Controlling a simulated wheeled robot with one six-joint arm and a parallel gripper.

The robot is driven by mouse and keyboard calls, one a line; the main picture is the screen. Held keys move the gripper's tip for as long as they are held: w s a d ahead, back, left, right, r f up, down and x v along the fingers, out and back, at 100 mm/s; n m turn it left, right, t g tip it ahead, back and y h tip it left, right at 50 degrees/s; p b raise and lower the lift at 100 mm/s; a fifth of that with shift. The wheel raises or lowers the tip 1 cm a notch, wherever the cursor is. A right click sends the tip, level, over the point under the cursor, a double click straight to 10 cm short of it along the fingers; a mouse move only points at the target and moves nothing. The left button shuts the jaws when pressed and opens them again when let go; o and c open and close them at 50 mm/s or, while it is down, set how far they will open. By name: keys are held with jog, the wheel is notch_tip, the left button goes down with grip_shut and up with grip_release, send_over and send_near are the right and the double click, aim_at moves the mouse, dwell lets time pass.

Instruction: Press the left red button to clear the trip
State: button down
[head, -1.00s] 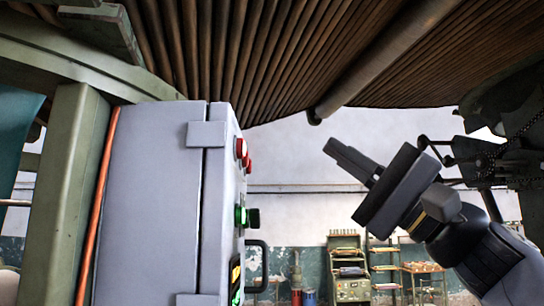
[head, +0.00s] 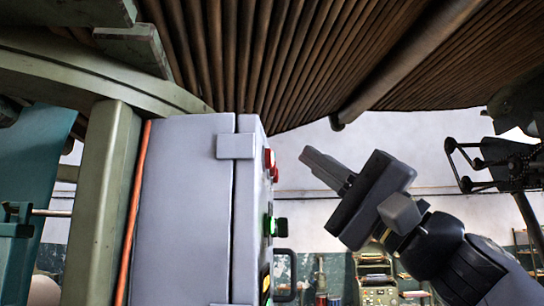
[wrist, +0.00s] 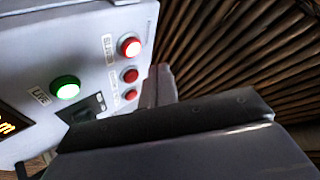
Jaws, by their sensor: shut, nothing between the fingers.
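A grey control cabinet (head: 185,210) carries red buttons or lamps (head: 269,160) near the top of its right-hand face. In the wrist view that face shows a brightly lit red one (wrist: 130,47) and two darker red ones, a middle one (wrist: 130,75) and a lower one (wrist: 130,95). I cannot tell which is the left button; their labels are too small to read. My gripper (head: 304,157) is shut and empty, to the right of the cabinet face, its fingertips apart from the red buttons. In the wrist view the gripper (wrist: 160,75) covers part of the panel.
A green lit lamp marked LIVE (wrist: 65,88) and a dark switch (wrist: 83,112) sit on the same face. A black handle (head: 287,275) sticks out lower down. Brown slats (head: 250,60) and a thick roller (head: 400,65) hang overhead. A green post (head: 100,200) stands left.

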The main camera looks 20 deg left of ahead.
jog(key=shift+s+a+g, duration=0.2)
jog(key=shift+a+g, duration=0.1)
jog(key=shift+a, duration=0.7)
dwell(1.3)
jog(key=shift+s+a, duration=0.1)
jog(key=shift+a, duration=0.3)
jog(key=shift+s+a+b, duration=0.1)
jog(key=shift+a+b, duration=0.3)
jog(key=shift+a, duration=0.1)
dwell(0.7)
jog(key=shift+d, duration=0.85)
jog(key=shift+w+d, duration=0.1)
jog(key=shift+w, duration=0.1)
jog(key=d, duration=0.2)
jog(key=w+d+b, duration=0.1)
jog(key=d, duration=0.1)
jog(key=shift+d, duration=0.35)
